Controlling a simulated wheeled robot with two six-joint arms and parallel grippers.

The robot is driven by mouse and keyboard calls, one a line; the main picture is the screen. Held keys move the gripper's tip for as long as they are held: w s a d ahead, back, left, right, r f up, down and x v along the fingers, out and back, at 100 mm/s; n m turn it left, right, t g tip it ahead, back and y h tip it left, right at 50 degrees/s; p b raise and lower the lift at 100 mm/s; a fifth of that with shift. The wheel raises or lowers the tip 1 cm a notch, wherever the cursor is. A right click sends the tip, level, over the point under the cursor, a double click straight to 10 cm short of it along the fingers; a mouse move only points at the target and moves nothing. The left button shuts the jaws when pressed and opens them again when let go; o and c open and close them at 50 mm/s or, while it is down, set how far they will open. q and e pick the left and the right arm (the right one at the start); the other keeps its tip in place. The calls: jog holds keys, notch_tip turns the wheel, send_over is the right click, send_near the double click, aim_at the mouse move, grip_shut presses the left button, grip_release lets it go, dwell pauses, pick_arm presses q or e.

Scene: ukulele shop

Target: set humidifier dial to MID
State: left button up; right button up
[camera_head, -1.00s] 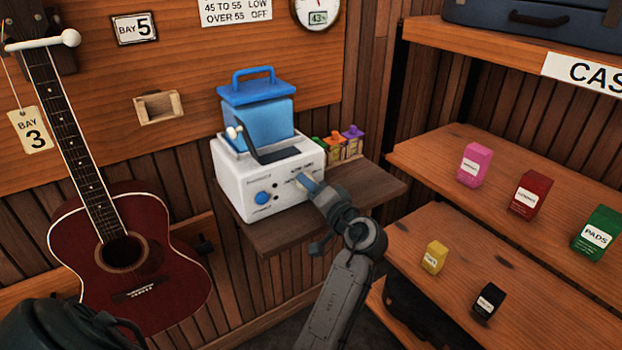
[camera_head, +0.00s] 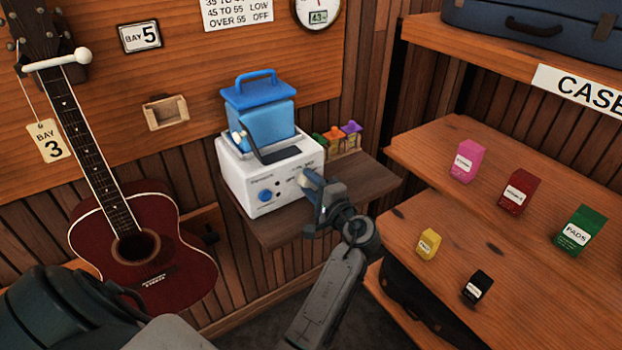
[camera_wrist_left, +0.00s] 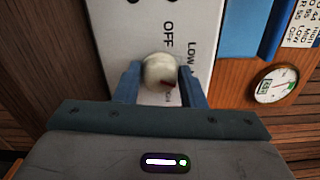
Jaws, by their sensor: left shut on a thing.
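The white humidifier (camera_head: 257,178) with a blue tank (camera_head: 262,115) stands on a small wooden wall shelf. My left gripper (camera_head: 312,182) is at the right part of its front face. In the left wrist view, the two blue fingers (camera_wrist_left: 160,82) are shut on a round cream dial (camera_wrist_left: 158,70), one on each side. A red mark (camera_wrist_left: 171,86) shows at the dial's lower right. "OFF" and "LOW" are printed beside the dial. Other lettering is partly hidden by the gripper, and I cannot read MID. My right gripper is not in view.
A blue knob (camera_head: 265,196) is on the left of the humidifier's front. Small coloured bottles (camera_head: 345,136) stand behind it on the wall shelf (camera_head: 375,185). A red ukulele (camera_head: 140,245) hangs at left. Shelves with small boxes (camera_head: 515,192) are at right.

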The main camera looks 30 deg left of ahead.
pick_arm(q)
jog(key=shift+r+m, duration=0.1)
jog(key=shift+m, duration=0.2)
dwell(0.4)
jog(key=o, duration=0.9)
jog(key=shift+o, duration=0.4)
jog(key=shift+a, duration=0.1)
